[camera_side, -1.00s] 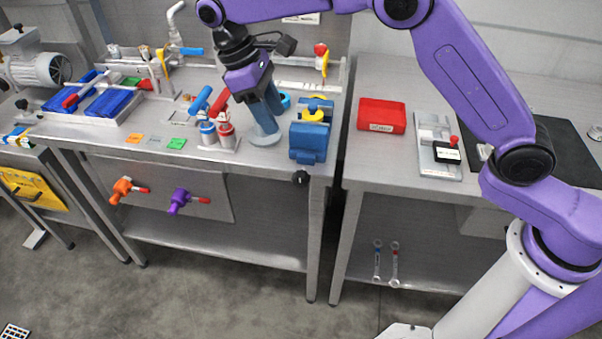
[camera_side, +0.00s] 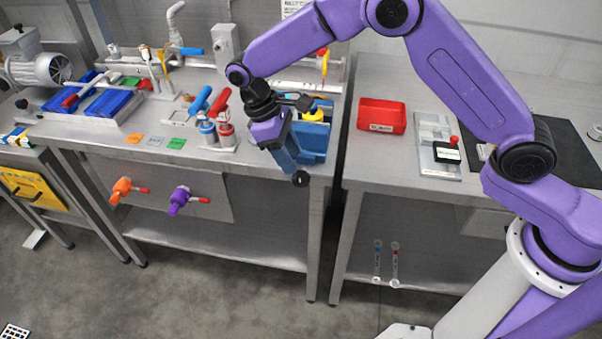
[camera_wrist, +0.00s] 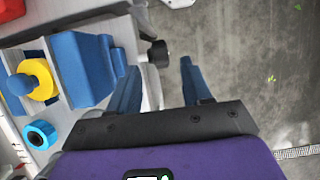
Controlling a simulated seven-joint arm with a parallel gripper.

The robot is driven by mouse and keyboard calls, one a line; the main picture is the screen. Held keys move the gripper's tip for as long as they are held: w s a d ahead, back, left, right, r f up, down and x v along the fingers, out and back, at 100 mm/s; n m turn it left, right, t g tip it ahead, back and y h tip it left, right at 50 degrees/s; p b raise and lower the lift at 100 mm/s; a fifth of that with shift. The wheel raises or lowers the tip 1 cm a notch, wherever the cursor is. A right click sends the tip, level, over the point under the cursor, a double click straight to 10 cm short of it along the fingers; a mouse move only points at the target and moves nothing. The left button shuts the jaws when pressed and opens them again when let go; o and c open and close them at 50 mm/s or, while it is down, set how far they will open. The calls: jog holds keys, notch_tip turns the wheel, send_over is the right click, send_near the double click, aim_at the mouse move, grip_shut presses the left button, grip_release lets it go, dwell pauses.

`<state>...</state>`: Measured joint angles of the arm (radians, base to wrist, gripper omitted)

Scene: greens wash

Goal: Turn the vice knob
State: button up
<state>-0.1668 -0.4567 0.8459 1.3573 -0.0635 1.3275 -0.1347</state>
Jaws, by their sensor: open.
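The blue vice (camera_side: 314,139) stands at the front right edge of the left bench, partly hidden behind my gripper. Its black knob (camera_side: 300,179) sticks out at the bench front. My gripper (camera_side: 293,169) points down at the bench edge, with its blue fingers close to the knob. In the wrist view my gripper (camera_wrist: 160,66) is open, and the black knob (camera_wrist: 159,53) shows between and just past the fingertips. I cannot tell whether they touch it. The blue vice (camera_wrist: 82,67) lies left of the fingers there.
A yellow round part (camera_wrist: 38,78) and a blue ring (camera_wrist: 40,134) are near the vice. Red and blue handled valves (camera_side: 220,125) stand left of my gripper. A red bin (camera_side: 381,116) is on the right bench. The floor in front is free.

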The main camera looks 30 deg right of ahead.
aim_at(300, 173)
jog(key=x, duration=0.6)
jog(key=shift+s+d+f, duration=0.1)
jog(key=shift+f, duration=0.2)
grip_shut()
